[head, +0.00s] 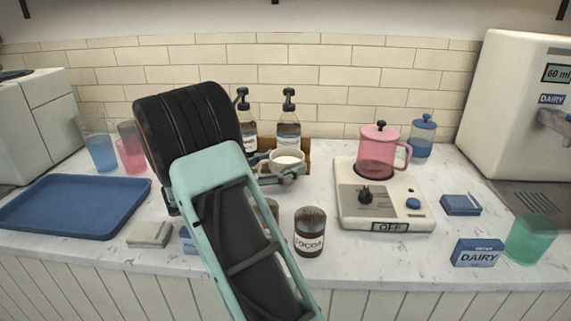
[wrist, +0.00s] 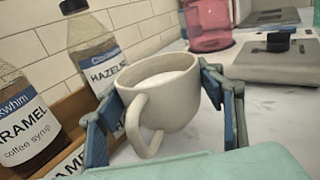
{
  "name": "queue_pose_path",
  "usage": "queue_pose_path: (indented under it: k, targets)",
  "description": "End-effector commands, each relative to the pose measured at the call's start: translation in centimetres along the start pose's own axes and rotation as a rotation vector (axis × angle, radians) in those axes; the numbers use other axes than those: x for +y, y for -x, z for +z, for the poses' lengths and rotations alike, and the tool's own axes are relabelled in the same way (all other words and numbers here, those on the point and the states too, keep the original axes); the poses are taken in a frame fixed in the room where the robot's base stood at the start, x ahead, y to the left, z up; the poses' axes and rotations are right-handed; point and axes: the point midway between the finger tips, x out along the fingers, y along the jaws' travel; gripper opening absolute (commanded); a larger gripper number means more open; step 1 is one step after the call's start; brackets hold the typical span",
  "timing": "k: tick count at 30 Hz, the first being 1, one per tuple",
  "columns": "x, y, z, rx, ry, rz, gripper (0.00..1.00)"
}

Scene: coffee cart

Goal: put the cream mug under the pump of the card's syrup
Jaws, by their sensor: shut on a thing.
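The cream mug (head: 287,159) holds something white and is upright. My gripper (head: 284,174) is shut on it, and in the wrist view the two fingers of my gripper (wrist: 165,108) press its sides. The mug (wrist: 158,100) is in front of the wooden syrup rack (wrist: 72,112). The caramel syrup bottle (wrist: 25,125) stands at the left of the wrist view, and the hazelnut syrup bottle (wrist: 95,52) stands behind the mug. In the head view two black pumps show, on a left bottle (head: 249,135) and a right bottle (head: 289,128). I cannot make out a card naming a syrup.
A cocoa jar (head: 310,235) stands in front of the rack. To the right are a scale-like unit (head: 350,215) bearing a pink pot (head: 378,152), and a dairy box (head: 478,252). A blue tray (head: 75,205) and cups (head: 130,152) are left. Counter between jar and unit is narrow.

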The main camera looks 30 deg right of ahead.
Motion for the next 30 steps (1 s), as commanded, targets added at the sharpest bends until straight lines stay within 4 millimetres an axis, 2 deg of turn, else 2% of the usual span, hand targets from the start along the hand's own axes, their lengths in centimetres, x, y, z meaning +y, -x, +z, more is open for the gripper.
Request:
queue_pose_path:
  k: [16,17,18,21,30]
  targets:
    - [0.0,0.0,-1.1,-0.002,0.0,-0.001,0.28]
    - [-0.1,0.0,-1.2,0.0,0.001,-0.001,0.63]
    - [0.0,0.0,-1.2,0.0,0.001,-0.001,0.68]
    - [0.0,0.0,-1.2,0.0,0.001,-0.001,0.79]
    - [0.0,0.0,-1.1,0.0,0.001,0.0,0.8]
